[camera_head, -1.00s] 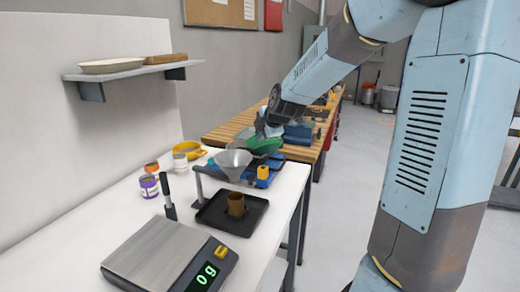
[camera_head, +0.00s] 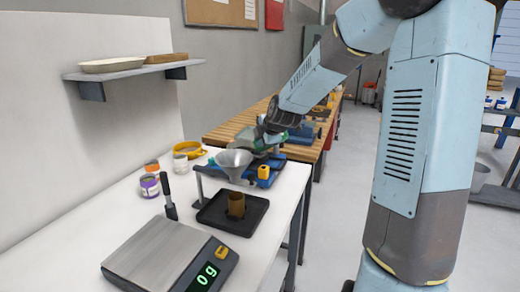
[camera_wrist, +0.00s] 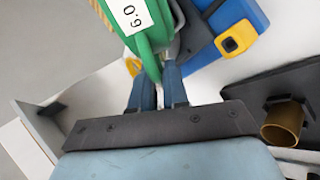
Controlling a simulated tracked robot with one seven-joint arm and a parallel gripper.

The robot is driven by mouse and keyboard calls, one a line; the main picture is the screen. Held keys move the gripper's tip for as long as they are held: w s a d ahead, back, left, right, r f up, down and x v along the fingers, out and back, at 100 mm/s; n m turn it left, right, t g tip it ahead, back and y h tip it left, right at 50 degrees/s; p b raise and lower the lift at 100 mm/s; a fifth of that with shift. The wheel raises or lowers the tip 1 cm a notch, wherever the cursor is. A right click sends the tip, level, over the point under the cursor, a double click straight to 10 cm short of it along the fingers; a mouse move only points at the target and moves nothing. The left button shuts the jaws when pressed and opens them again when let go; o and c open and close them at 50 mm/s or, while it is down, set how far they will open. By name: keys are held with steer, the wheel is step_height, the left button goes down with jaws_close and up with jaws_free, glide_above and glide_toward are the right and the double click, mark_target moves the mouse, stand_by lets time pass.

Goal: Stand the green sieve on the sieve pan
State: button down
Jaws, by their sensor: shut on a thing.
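My gripper (camera_wrist: 158,92) is shut on the rim of the green sieve (camera_wrist: 148,45), which carries a white label with digits. In the head view my gripper (camera_head: 270,130) holds the sieve (camera_head: 247,137) above and behind the metal funnel, over the far end of the white bench. The sieve looks tilted there and is partly hidden by my gripper. Below it is a blue device (camera_head: 279,162) with a yellow knob, also seen at the top right of the wrist view (camera_wrist: 242,14). I cannot clearly make out the sieve pan; the funnel and sieve may hide it.
The funnel (camera_head: 234,163) stands on a stand over a black tray (camera_head: 215,216) with a brass cup (camera_head: 236,205). A scale (camera_head: 160,255) reads 0 g in front. A wooden bench (camera_head: 235,125) stands behind.

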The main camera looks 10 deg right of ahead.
steer(key=shift+w+a+f, duration=0.1)
steer(key=shift+w+f, duration=0.1)
steer(key=shift+f, duration=1.7)
steer(key=c, duration=1.2)
jaws_free()
steer(key=shift+c, duration=0.2)
steer(key=shift+r, duration=0.1)
glide_toward(260, 148)
steer(key=shift+s+a+r, duration=0.1)
steer(key=shift+s+a, duration=0.1)
steer(key=shift+s, duration=0.3)
steer(key=shift+s+a+r, duration=0.15)
steer(key=shift+s+a, duration=0.05)
steer(key=shift+s, duration=0.25)
steer(key=shift+s+d+r, duration=0.1)
steer(key=shift+s+r, duration=0.4)
steer(key=shift+s+d+r, duration=0.1)
steer(key=shift+s+r, duration=0.35)
steer(key=shift+s, duration=0.05)
steer(key=shift+s+r, duration=0.1)
steer(key=shift+r, duration=0.05)
